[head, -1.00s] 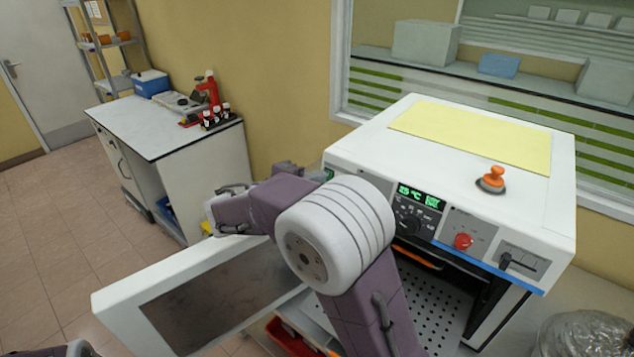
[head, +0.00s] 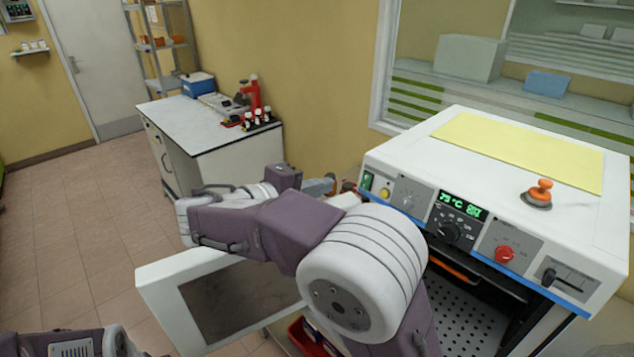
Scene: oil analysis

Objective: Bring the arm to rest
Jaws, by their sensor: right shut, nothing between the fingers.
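My right arm rises from the lower right, bends at a large white joint and reaches left, then folds back toward the oven. My right gripper (head: 330,186) is near the left end of the oven's front panel; it is shut and empty, its fingertips small and partly hidden by my arm. My left arm shows only as a link at the bottom left edge; its gripper is out of view.
The white oven (head: 480,190) stands at right with a lit green display (head: 462,207). Its door (head: 180,300) stands open to the left, partly behind my right arm. Floor at left is clear.

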